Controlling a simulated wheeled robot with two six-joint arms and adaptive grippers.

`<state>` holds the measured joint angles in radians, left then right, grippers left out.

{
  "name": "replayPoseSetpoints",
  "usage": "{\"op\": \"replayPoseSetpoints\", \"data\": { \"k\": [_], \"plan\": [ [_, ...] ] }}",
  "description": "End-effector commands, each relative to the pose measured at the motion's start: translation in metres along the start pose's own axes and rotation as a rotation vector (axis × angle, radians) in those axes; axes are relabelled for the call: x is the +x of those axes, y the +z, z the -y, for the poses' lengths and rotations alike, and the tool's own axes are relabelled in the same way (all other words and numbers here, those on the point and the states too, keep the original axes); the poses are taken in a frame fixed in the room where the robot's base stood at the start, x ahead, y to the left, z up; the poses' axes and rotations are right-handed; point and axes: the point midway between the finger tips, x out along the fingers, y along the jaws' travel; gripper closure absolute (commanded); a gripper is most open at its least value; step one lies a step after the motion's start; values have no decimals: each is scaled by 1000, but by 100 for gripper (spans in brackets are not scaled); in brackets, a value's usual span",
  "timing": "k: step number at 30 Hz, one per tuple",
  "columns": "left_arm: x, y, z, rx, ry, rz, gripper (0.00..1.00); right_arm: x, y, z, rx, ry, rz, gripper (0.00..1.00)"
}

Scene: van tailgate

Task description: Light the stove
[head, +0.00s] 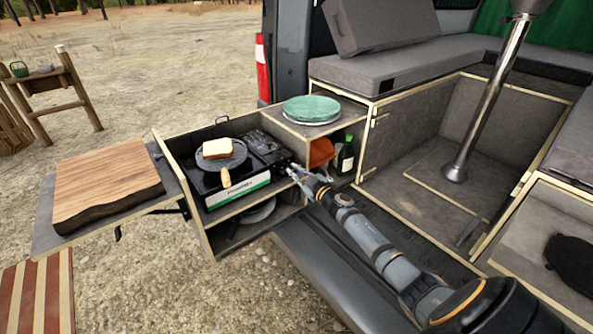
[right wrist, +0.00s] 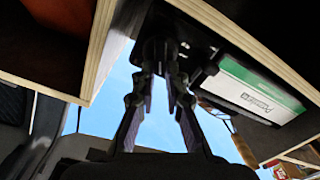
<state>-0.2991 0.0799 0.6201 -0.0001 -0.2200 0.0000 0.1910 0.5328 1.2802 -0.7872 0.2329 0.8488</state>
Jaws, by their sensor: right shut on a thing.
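The camping stove (head: 238,193) sits in the pull-out kitchen drawer at the van's rear, its green and white label facing front; the label also shows in the right wrist view (right wrist: 262,100). A pan (head: 226,163) with a slice of bread (head: 217,149) is on the stove. My right gripper (head: 291,170) reaches the stove's right end. In the right wrist view its fingers (right wrist: 161,60) converge on a small dark part there, apparently the stove's knob, which they largely hide. No flame is visible. My left gripper is not in view.
A wooden cutting board (head: 105,182) lies on the side shelf at left. A green plate stack (head: 311,108) rests on the cabinet top. A dark bottle (head: 346,158) and an orange item (head: 320,152) stand in the compartment just beyond my right gripper. Drawer walls are close around it.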

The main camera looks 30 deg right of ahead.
Motion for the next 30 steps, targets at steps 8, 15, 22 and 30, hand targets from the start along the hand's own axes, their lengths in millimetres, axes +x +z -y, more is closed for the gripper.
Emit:
{"op": "replayPoseSetpoints", "data": {
  "k": [8,15,22,30],
  "plan": [
    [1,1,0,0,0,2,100,0,2,6,-261,0,1,100],
    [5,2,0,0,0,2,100,0,5,10,-489,-1,2,100],
    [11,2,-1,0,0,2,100,0,7,14,-709,-1,2,100],
    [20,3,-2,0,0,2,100,0,12,17,-965,-2,2,100]
  ]
}}
